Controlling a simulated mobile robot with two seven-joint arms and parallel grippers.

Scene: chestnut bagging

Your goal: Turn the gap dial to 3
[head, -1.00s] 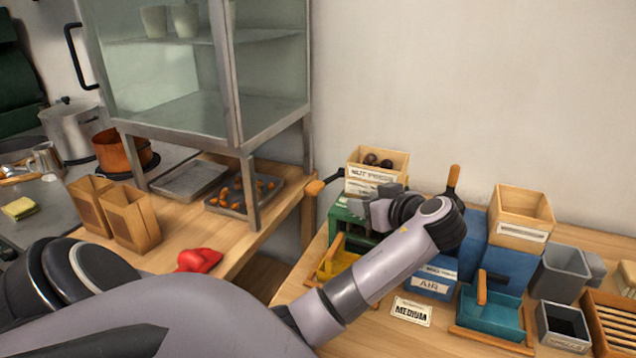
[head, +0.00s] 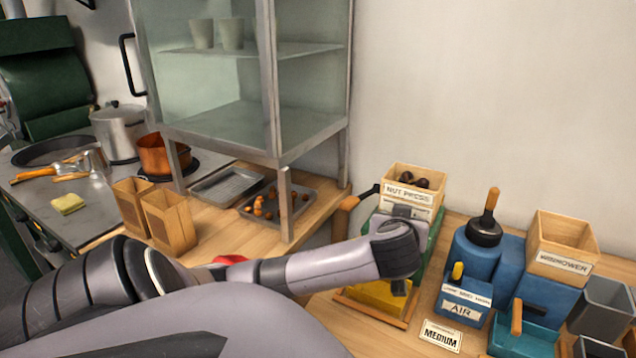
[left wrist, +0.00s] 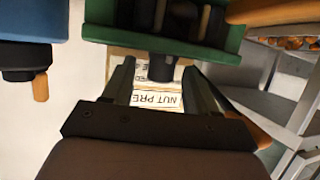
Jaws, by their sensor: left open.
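The nut press (head: 436,238) is a green machine with a wooden hopper and a "NUT PRESS" label (head: 407,194), at the back of the right-hand table. My left gripper (head: 408,212) is in front of it and covers much of its front. In the left wrist view the open fingers (left wrist: 160,72) stand on either side of a short dark cylinder (left wrist: 162,69) below the green body (left wrist: 160,38). This may be the gap dial; no numbers or pointer can be read. I cannot tell whether the fingers touch it. My right gripper is out of view.
A yellow tray (head: 380,299) lies below the press. To its right stand the blue winnower (head: 478,258) with an AIR label, a MEDIUM card (head: 441,335) and a teal tray (head: 530,343). A glass cabinet (head: 225,100) stands left. The press's wooden-handled crank (head: 346,204) sticks out left.

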